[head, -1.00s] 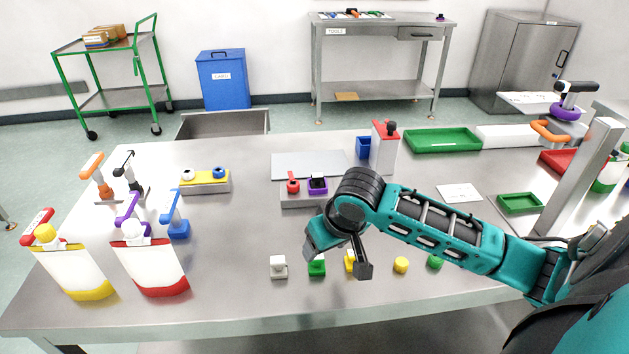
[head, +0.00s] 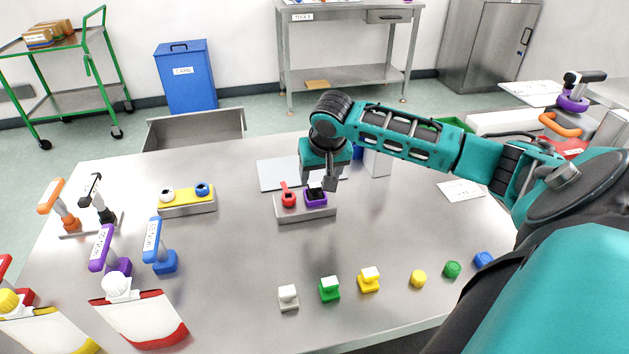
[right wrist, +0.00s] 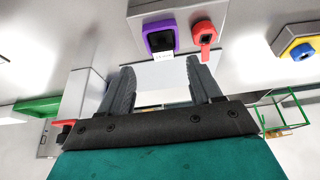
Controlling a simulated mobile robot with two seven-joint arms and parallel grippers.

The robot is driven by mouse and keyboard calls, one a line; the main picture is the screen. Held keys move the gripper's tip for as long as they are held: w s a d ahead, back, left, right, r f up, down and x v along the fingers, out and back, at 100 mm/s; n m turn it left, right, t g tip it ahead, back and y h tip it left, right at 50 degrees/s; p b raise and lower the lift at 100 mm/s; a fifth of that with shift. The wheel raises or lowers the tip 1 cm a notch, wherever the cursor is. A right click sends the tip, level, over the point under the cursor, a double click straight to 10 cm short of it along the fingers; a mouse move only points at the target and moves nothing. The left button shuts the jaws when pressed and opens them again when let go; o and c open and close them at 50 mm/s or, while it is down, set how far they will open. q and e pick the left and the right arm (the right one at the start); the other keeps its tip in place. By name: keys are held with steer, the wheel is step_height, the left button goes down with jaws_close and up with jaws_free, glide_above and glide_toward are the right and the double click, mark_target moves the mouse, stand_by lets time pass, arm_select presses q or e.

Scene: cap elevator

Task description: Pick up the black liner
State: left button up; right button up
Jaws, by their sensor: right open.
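The black liner (head: 313,193) appears as the dark piece inside the square purple holder (head: 322,203), on the right of a grey block. In the right wrist view the dark middle (right wrist: 160,40) shows inside the purple square, beyond my fingertips. My right gripper (head: 322,181) hangs just above and behind the purple holder in the head view. In the right wrist view it (right wrist: 160,66) is open with nothing between its fingers. I cannot tell any contact with the liner. My left gripper is not in view.
A red ring-like piece (head: 289,200) sits beside the purple holder on the same grey block (head: 305,215). A yellow-topped block (head: 187,201) stands to the left. Several small coloured pieces, including a green one (head: 329,289), line the front. The table between is clear.

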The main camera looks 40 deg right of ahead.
mark_target(315, 186)
steer(key=x, duration=0.5)
steer(key=shift+w+a+f, duration=0.1)
steer(key=shift+w+f, duration=0.25)
steer(key=c, duration=1.1)
steer(key=shift+r, duration=0.15)
step_height(315, 186, up, 20)
steer(key=shift+f, duration=0.1)
